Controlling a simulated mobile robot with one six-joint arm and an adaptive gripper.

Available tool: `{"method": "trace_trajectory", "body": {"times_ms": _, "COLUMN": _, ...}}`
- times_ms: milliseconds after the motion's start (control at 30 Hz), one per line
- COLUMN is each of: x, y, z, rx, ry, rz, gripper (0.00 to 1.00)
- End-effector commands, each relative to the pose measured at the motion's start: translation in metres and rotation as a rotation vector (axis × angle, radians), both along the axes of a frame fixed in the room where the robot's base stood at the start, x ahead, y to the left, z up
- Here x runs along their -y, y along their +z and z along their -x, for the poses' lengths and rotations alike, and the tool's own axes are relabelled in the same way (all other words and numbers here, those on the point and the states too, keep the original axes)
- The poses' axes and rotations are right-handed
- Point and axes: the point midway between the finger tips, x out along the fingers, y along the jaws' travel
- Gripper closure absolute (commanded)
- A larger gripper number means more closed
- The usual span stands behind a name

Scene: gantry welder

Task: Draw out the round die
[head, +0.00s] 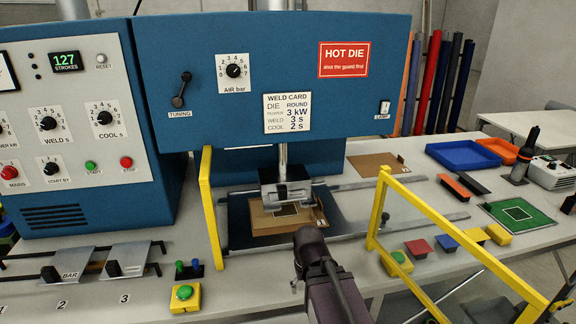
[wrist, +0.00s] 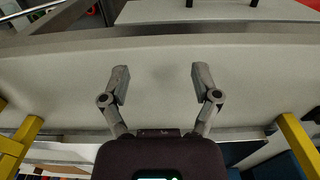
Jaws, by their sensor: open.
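The gantry press has a dark metal block (head: 285,192) on its ram, where a die would sit. I cannot tell whether this block is or holds the round die. The weld card (head: 287,113) reads DIE ROUND. My gripper (wrist: 160,85) is open and empty in the wrist view, over a bare pale surface. In the head view my dark arm is in front of the press bed, and the fingertips are mostly hidden.
A yellow guard post (head: 211,210) stands left of the bed, and a yellow guard frame (head: 440,230) juts forward on the right. A red HOT DIE sign (head: 343,59) is on the housing. Blue tray (head: 463,155), orange tray (head: 505,150) and green mat (head: 518,214) lie right. Several coloured blocks lie beyond the frame.

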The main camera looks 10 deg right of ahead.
Motion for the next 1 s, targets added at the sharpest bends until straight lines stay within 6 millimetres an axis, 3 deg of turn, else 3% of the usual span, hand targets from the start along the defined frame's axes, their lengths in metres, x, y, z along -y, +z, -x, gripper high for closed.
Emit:
{"method": "trace_trajectory", "body": {"times_ms": 300, "x": 0.000, "y": 0.036, "z": -0.032, "rx": 0.044, "ry": 0.000, "rz": 0.000, "gripper": 0.17}}
{"method": "trace_trajectory", "body": {"times_ms": 367, "x": -0.011, "y": 0.047, "z": -0.042, "rx": 0.058, "ry": -0.002, "rz": 0.000, "gripper": 0.17}}
{"method": "trace_trajectory", "body": {"times_ms": 1000, "x": -0.013, "y": 0.178, "z": -0.167, "rx": 0.254, "ry": -0.002, "rz": 0.000, "gripper": 0.17}}
